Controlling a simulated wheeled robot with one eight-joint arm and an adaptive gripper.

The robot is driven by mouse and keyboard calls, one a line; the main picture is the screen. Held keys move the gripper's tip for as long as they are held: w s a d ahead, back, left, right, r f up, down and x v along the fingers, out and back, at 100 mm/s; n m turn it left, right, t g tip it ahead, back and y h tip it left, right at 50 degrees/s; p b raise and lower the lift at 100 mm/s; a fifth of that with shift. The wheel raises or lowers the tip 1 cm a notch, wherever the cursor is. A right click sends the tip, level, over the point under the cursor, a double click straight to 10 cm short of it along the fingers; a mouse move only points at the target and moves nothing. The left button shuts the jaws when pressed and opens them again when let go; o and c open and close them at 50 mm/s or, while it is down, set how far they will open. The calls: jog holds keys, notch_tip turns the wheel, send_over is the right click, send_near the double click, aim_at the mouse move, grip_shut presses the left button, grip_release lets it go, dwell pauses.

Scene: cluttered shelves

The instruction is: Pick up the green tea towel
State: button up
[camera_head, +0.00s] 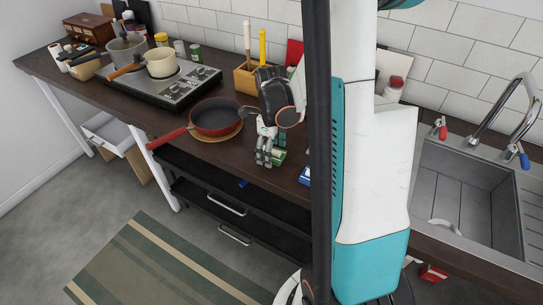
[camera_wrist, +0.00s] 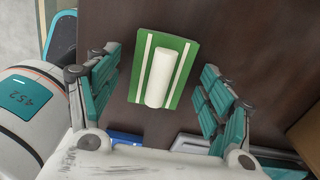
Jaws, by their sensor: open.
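The green tea towel (camera_wrist: 189,68) lies on the dark countertop in the wrist view. It is a green rectangle with white stripes, and a white roll-like raised part runs along its middle. In the head view the towel (camera_head: 279,155) shows as a small green and white shape beside my fingers. My gripper (camera_wrist: 157,76) is open, with one finger on each side of the towel and no clear contact. In the head view my gripper (camera_head: 264,158) points down near the counter's front edge and partly hides the towel.
A red frying pan (camera_head: 215,118) sits just left of my gripper on a round board. A wooden utensil box (camera_head: 244,80) stands behind. A hob (camera_head: 172,88) with pots is further left. A blue item (camera_wrist: 126,138) lies near the towel. The sink (camera_head: 465,185) is right.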

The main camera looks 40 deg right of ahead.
jog(key=shift+c, duration=0.5)
jog(key=c, duration=1)
jog(key=shift+o, duration=0.2)
jog(key=shift+r, duration=0.15)
notch_tip(320, 180, up, 20)
jog(key=p, duration=0.7)
